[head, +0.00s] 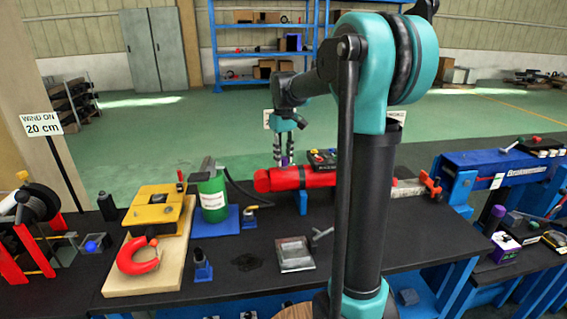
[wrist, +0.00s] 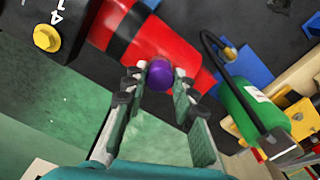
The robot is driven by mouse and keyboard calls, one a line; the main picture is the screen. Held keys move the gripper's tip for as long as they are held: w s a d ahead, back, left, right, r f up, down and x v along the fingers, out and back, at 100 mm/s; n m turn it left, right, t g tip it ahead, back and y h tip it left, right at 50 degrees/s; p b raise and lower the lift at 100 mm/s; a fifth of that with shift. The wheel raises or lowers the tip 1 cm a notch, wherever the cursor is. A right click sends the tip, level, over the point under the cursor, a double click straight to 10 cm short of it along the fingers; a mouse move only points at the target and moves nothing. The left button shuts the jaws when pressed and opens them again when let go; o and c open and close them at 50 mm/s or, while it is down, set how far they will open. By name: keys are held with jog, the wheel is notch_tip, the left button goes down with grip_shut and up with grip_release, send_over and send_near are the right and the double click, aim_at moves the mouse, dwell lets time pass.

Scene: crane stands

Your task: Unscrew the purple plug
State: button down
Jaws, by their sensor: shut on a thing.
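The purple plug (wrist: 160,73) shows as a round purple knob against the side of a red cylinder (wrist: 168,38) with a black band. My gripper (wrist: 159,82) is shut on the plug, one finger on each side of it. In the head view my gripper (head: 284,157) reaches down behind the red cylinder (head: 300,177), which lies level above the dark bench. Only a small bit of purple shows there between the fingers. Where the plug meets the cylinder is hidden, so I cannot tell how far it is screwed in.
A green bottle (head: 212,196) with a black hose stands left of the red cylinder on a blue base. A dark box with a yellow knob (wrist: 46,38) is near my gripper. A red hook (head: 138,258) lies on a wooden board. Open green floor lies behind the bench.

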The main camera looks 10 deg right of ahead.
dwell(0.3)
jog(key=n, duration=0.4)
jog(key=shift+n, duration=0.7)
jog(key=shift+n, duration=2.6)
